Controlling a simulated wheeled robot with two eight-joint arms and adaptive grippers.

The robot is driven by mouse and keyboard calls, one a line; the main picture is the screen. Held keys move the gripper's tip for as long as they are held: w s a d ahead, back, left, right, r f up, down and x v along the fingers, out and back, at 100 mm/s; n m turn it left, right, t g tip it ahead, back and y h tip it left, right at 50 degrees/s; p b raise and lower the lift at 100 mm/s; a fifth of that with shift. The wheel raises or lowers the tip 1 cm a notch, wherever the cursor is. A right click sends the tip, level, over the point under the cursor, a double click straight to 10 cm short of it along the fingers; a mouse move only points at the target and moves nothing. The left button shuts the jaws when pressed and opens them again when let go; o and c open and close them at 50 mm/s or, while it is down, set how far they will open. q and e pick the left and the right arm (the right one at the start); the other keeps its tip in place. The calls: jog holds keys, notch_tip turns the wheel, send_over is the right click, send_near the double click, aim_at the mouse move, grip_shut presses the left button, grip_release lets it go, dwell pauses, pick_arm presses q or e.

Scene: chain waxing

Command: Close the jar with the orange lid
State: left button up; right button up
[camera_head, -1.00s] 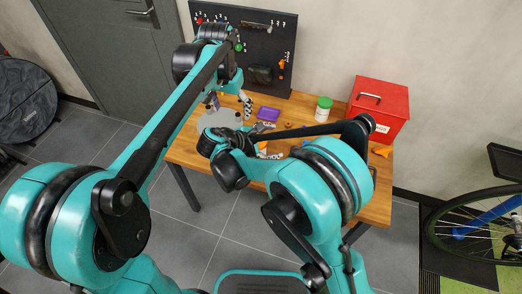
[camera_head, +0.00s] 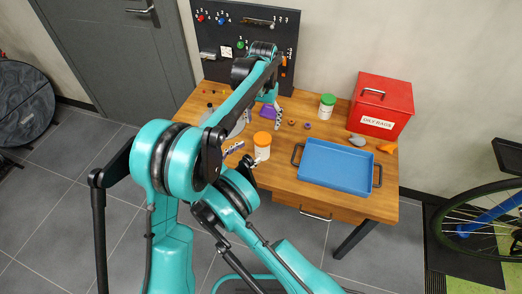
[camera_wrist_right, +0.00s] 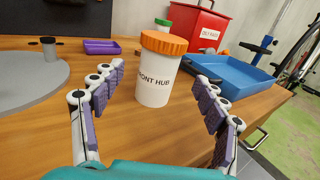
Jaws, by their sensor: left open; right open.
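The white jar (camera_head: 262,153) with its orange lid (camera_head: 262,138) stands upright on the wooden table. In the right wrist view the jar (camera_wrist_right: 153,90) reads "ONT HUB", and the lid (camera_wrist_right: 164,42) sits on its top, slightly off to the right; whether it is fastened I cannot tell. My right gripper (camera_head: 246,155) is open, low beside the jar; in its wrist view the fingers (camera_wrist_right: 155,105) stand apart to either side of the jar, not visibly touching it. My left gripper (camera_head: 277,117) is open and empty, behind the jar, near the purple tray (camera_head: 267,111).
A blue tray (camera_head: 337,167) lies to the jar's right. A green-lidded jar (camera_head: 327,106) and a red box (camera_head: 384,105) stand behind. A grey disc (camera_wrist_right: 30,75) is left. A black pegboard (camera_head: 246,50) stands at the back. Small parts lie mid-table.

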aim_at(263, 143)
jog(key=shift+x, duration=3.9)
grip_shut()
pick_arm(q)
jog(key=n, duration=2.2)
jog(key=shift+n, duration=0.3)
jog(key=shift+f, duration=0.1)
